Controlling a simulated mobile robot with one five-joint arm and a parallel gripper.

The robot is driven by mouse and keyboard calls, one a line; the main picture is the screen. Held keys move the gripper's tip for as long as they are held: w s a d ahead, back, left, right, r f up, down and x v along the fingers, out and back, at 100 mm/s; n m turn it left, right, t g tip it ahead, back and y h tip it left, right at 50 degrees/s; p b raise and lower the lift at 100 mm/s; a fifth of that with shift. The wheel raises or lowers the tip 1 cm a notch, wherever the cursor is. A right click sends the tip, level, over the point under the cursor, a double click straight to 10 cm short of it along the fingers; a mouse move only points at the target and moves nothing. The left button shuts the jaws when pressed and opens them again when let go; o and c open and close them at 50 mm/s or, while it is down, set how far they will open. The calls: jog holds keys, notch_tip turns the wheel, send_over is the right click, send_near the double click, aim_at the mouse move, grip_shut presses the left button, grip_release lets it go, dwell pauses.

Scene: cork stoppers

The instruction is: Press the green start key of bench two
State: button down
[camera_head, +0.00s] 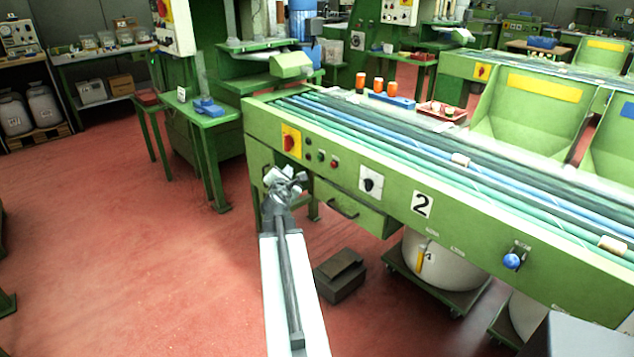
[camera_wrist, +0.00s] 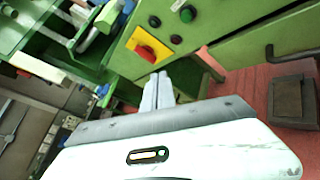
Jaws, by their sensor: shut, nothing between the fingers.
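Bench two (camera_head: 385,195) is a green conveyor bench with a "2" plate (camera_head: 422,205) on its front. At its left end, small round keys sit right of a red rotary switch on a yellow plate (camera_head: 290,141). My gripper (camera_head: 287,178) is shut and empty, below the rotary switch in the head view. In the wrist view my fingertips (camera_wrist: 161,78) appear just below the yellow plate (camera_wrist: 146,49).
A black-and-white selector knob (camera_head: 371,182) and a drawer handle (camera_head: 343,208) are on the bench front, right of my gripper. A dark box (camera_head: 340,275) stands on the red floor below. Open floor (camera_head: 130,240) lies to the left.

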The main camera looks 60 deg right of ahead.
aim_at(319, 157)
jog(key=shift+s+d+n, duration=0.4)
jog(key=s+d, duration=0.2)
jog(key=d, duration=0.6)
jog(key=shift+s+d, duration=0.2)
jog(key=shift+s, duration=0.2)
jog(key=shift+d+f, duration=0.1)
dwell(1.6)
jog(key=shift+s+d, duration=0.15)
jog(key=shift+d, duration=0.1)
